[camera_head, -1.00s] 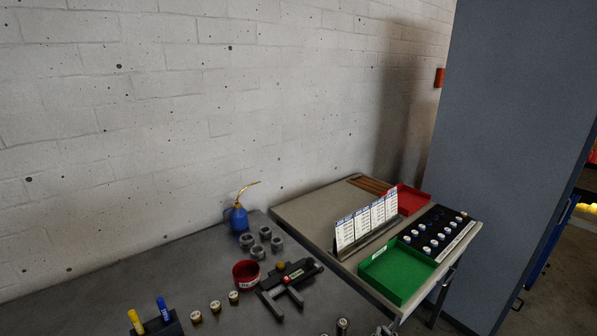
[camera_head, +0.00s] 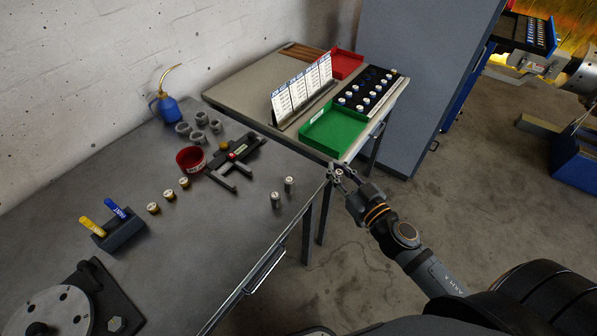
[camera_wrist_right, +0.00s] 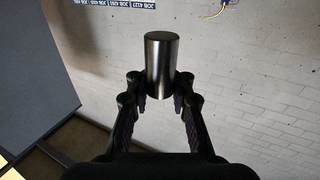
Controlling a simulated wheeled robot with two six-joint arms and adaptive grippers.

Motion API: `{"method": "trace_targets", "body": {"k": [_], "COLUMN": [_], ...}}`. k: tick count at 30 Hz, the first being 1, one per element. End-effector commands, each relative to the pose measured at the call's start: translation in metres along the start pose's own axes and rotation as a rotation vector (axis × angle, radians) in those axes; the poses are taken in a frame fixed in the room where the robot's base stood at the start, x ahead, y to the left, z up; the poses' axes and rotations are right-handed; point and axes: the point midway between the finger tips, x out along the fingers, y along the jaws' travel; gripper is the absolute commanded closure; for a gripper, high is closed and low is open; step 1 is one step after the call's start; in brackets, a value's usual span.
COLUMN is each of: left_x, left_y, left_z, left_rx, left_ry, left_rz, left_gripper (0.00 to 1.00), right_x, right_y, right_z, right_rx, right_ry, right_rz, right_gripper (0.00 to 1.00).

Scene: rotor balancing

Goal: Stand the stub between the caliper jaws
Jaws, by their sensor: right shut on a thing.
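The caliper (camera_head: 238,150) lies on the dark bench, its two jaws (camera_head: 232,176) pointing toward the bench's front edge, with a visible gap between them. My right gripper (camera_head: 341,174) is shut on a metal stub (camera_head: 337,173) beyond the bench's front right corner, to the right of the caliper. In the right wrist view the stub (camera_wrist_right: 161,62) is a smooth dark grey cylinder, held near its lower end between the fingertips (camera_wrist_right: 160,88). Two other grey stubs (camera_head: 289,185) (camera_head: 275,199) stand on the bench near its front edge. My left gripper is out of view.
A red cup (camera_head: 190,160) stands beside the caliper, with several metal nuts (camera_head: 197,137) and a blue oil can (camera_head: 168,108) behind. Brass-coloured pieces (camera_head: 168,195) stand to the left. A side table holds a green tray (camera_head: 335,128) and label cards (camera_head: 302,87).

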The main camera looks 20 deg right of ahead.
Motion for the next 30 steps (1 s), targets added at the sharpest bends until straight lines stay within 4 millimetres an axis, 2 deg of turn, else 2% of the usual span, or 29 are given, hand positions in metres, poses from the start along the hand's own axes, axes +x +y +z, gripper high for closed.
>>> {"method": "trace_targets", "body": {"k": [3,6,17,20,23,26,30], "left_x": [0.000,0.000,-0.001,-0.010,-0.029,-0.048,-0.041], "left_y": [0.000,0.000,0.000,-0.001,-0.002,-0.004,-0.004], "left_z": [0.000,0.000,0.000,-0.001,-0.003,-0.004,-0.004], "left_rx": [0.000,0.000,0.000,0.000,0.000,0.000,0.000], "left_ry": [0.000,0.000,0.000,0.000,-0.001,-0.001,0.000], "left_rz": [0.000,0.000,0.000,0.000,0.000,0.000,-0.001], "left_gripper": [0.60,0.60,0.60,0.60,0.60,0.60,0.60], "right_x": [-0.003,-0.004,-0.005,-0.002,0.007,0.017,0.056], "right_y": [-0.008,-0.013,-0.016,-0.013,-0.009,-0.015,-0.020], "right_z": [-0.020,-0.029,-0.033,-0.037,-0.040,-0.034,-0.007], "right_rx": [0.003,0.014,0.025,0.024,0.025,0.032,0.030], "right_ry": [0.001,0.001,0.002,0.008,0.015,0.007,0.007], "right_rz": [-0.066,-0.096,-0.108,-0.101,-0.092,-0.097,-0.103], "right_gripper": [1.00,1.00,1.00,1.00,1.00,1.00,1.00]}}
